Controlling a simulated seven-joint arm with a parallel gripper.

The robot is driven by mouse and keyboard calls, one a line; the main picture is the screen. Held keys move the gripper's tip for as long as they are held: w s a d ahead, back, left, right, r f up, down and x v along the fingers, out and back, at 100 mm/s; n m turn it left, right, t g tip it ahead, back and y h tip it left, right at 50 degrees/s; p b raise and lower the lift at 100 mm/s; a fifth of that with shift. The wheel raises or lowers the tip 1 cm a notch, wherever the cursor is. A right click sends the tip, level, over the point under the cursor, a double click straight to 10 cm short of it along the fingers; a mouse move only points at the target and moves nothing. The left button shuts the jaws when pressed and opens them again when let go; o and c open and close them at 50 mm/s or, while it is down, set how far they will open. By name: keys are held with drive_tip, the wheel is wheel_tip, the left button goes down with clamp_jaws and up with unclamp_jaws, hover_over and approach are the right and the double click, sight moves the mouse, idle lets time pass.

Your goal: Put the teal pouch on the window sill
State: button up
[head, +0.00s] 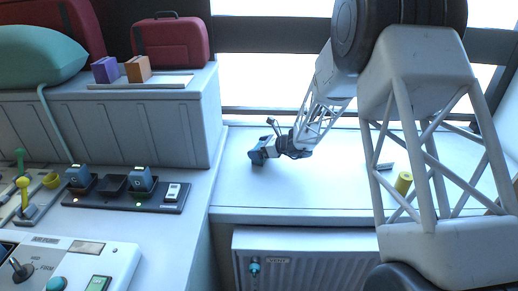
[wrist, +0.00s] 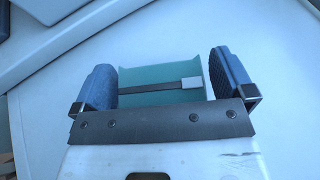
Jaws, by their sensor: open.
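The teal pouch (wrist: 160,78) shows in the wrist view, with a dark strap and a pale buckle across it. It lies between the two blue fingers of my gripper (wrist: 164,82), which are open with little or no gap at its sides. In the head view my gripper (head: 259,153) points down over the left part of the white window sill (head: 310,185), low near its surface. The pouch cannot be made out there, hidden by the gripper. I cannot tell from these views whether the pouch rests on the sill.
A yellow cylinder (head: 403,182) and a small grey piece (head: 384,167) are on the sill's right. A grey cabinet (head: 130,130) rises at left, bearing a red case (head: 170,42), purple and orange blocks, and a green cushion (head: 38,58). A charger strip (head: 120,195) lies below it.

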drive_tip(key=v, duration=1.2)
drive_tip(key=shift+r, duration=0.15)
drive_tip(key=shift+w, duration=0.1)
idle(0.5)
drive_tip(key=s+d+r+n+g+h, duration=0.15)
drive_tip(key=s+r+n, duration=0.25)
drive_tip(key=s, duration=0.4)
drive_tip(key=s+r+n+g+h, duration=0.1)
drive_tip(key=s+r+n+h, duration=0.1)
drive_tip(key=s+r+n, duration=0.45)
drive_tip(key=s+r+n+g+h, duration=0.1)
drive_tip(key=s+r+g, duration=0.15)
drive_tip(key=s, duration=0.65)
drive_tip(key=s+d+r+n+t+h, duration=0.1)
drive_tip(key=s+d+n+h, duration=0.3)
drive_tip(key=s, duration=0.9)
drive_tip(key=s+d+r+n+t+h, duration=0.1)
drive_tip(key=s+d+n+h, duration=0.3)
drive_tip(key=s, duration=0.9)
drive_tip(key=d+r+n, duration=0.1)
drive_tip(key=d+n, duration=0.1)
drive_tip(key=n, duration=0.1)
drive_tip(key=shift+d+r, duration=0.2)
drive_tip(key=shift+r, duration=0.2)
